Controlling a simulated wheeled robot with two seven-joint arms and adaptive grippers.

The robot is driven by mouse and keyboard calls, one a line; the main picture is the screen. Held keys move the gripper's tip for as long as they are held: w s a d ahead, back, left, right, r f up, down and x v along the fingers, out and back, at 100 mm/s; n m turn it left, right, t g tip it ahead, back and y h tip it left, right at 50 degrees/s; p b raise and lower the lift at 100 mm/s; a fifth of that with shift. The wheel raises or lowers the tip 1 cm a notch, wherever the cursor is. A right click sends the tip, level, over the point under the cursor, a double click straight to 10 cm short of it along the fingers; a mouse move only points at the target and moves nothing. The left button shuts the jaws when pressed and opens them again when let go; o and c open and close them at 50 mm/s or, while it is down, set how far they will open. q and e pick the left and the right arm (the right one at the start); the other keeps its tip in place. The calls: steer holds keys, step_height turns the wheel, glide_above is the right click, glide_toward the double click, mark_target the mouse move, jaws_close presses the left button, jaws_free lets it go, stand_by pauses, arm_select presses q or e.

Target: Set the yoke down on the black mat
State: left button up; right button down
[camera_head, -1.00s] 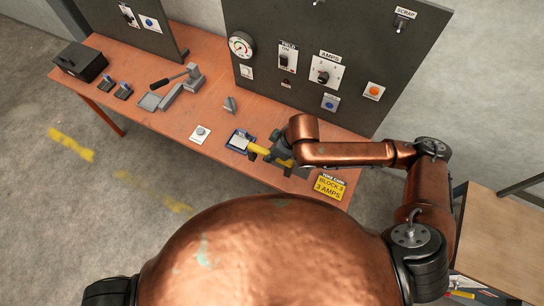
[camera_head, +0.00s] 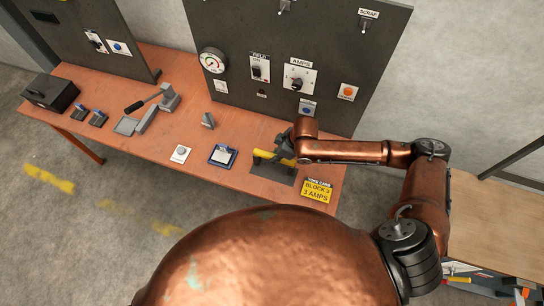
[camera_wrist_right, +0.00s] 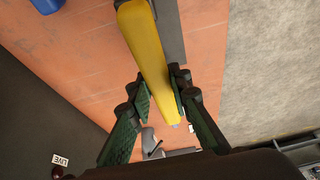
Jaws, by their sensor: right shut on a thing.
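The yoke is a yellow bar (camera_head: 263,154) at the right part of the orange bench in the head view; it also shows as a long yellow bar (camera_wrist_right: 148,45) in the wrist view. My right gripper (camera_head: 285,150) is shut on it, with a finger on each side in the wrist view (camera_wrist_right: 161,90). The black mat (camera_head: 262,180) lies under and in front of the yoke, partly hidden by yoke and gripper. I cannot tell whether the yoke touches the mat. My left gripper is not in view.
A blue-framed plate (camera_head: 222,155) lies left of the mat, and a yellow card (camera_head: 317,190) lies to its right. The dark control panel (camera_head: 300,60) stands behind. A small grey block (camera_head: 208,121) stands on the bench. The bench's front edge is close to the mat.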

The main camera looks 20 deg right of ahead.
steer(key=shift+a+f, duration=0.15)
steer(key=shift+f, duration=1.05)
steer(key=c, duration=2.2)
jaws_free()
steer(key=shift+f, duration=0.25)
steer(key=shift+c, duration=0.2)
steer(key=o, duration=0.4)
steer(key=shift+s, duration=0.1)
steer(key=shift+o, duration=0.2)
steer(key=v, duration=1.2)
steer(key=shift+r+p, duration=0.1)
steer(key=shift+p, duration=0.3)
